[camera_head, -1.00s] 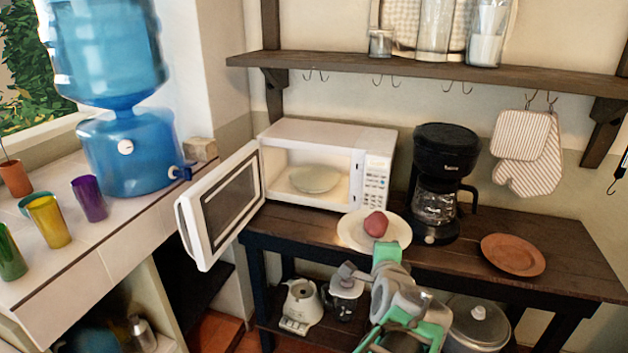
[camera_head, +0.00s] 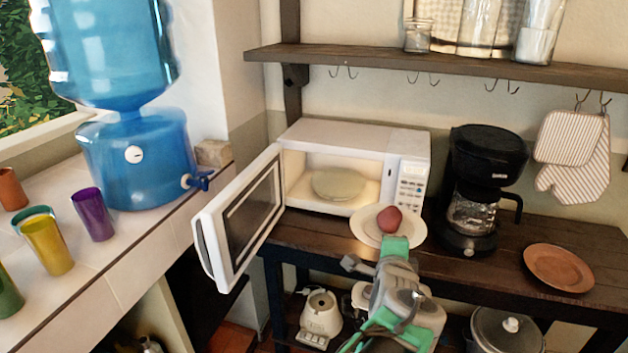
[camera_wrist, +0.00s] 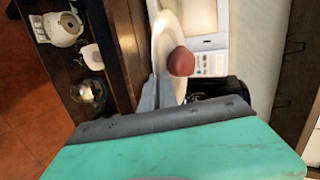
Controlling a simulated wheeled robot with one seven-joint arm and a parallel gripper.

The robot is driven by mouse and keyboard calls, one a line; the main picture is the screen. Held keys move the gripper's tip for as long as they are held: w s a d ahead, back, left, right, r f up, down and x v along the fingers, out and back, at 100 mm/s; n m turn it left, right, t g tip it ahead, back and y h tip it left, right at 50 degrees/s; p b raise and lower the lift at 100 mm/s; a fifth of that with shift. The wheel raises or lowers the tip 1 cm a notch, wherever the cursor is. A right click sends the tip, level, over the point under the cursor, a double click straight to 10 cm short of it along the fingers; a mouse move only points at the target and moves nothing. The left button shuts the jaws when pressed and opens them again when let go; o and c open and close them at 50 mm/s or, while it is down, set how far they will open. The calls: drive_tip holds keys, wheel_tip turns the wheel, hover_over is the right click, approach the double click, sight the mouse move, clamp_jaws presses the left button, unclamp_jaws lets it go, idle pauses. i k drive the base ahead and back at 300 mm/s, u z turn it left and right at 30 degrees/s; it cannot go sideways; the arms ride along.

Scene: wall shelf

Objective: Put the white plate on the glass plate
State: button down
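The white plate (camera_head: 365,226) carries a dark red, rounded food item (camera_head: 389,219) and is at the front right of the open microwave. The glass plate (camera_head: 338,184) lies inside the microwave's lit cavity. My gripper (camera_wrist: 158,80) has its grey fingers close together at the near rim of the white plate (camera_wrist: 162,35), shut on it. It also shows in the head view (camera_head: 393,240), coming from below at the front. The fingertips are partly hidden there. I cannot tell the exact gap between plate and table.
The microwave (camera_head: 350,135) has its door (camera_head: 240,218) swung open to the left. A black coffee maker (camera_head: 478,190) stands right of the white plate. A brown plate (camera_head: 558,268) lies farther right on the dark table (camera_head: 500,270). A shelf (camera_head: 450,68) hangs above.

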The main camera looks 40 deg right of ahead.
sight(336, 186)
drive_tip(key=u, duration=0.05)
drive_tip(key=i, duration=0.85)
drive_tip(key=z, duration=0.05)
